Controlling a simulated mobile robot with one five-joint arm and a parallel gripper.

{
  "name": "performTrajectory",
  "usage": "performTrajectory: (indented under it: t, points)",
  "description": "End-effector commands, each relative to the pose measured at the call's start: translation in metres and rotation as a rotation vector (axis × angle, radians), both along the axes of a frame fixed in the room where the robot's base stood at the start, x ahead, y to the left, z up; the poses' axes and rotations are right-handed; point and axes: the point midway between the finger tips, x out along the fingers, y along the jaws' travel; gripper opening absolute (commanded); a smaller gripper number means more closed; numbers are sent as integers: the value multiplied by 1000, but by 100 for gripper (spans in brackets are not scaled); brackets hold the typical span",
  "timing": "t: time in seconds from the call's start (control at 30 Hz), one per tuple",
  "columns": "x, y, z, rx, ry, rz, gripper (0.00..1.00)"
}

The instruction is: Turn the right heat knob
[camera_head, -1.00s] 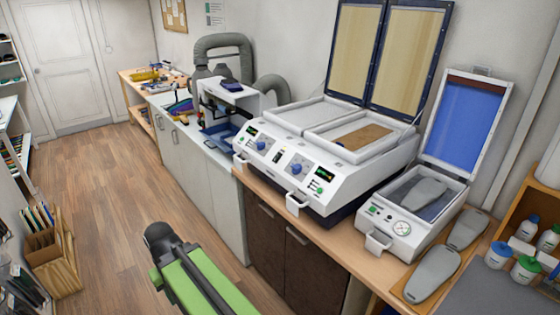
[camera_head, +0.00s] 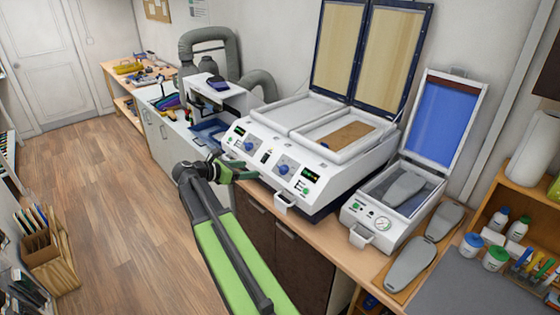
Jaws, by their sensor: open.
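The white heating machine (camera_head: 318,178) stands on the bench with both lids raised. Its sloped front panel has two blue knobs. The right heat knob (camera_head: 283,169) is fully in view, beside a small lit display (camera_head: 311,175). The left knob (camera_head: 250,147) sits further left on the panel. My gripper (camera_head: 252,175) is in front of the machine, below the left knob and left of the right knob, apart from the right knob. It is small in the picture. It is open, and nothing shows between its fingers.
A front handle (camera_head: 284,202) juts out below the right knob. A smaller press (camera_head: 385,220) with its blue lid up stands to the right. Grey insoles (camera_head: 410,262) lie on the bench. Hoses and a small machine stand to the left. The wooden floor (camera_head: 110,215) is clear.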

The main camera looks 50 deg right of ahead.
Motion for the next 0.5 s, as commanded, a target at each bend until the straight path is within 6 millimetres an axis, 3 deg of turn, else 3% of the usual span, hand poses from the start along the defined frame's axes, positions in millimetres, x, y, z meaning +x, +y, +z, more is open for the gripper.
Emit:
performTrajectory:
  t: [0.27, 0.5]
  points:
    - [-1, -18, -10, -5, 12, 3, 64]
    - [-5, -72, -35, -4, 11, 1, 64]
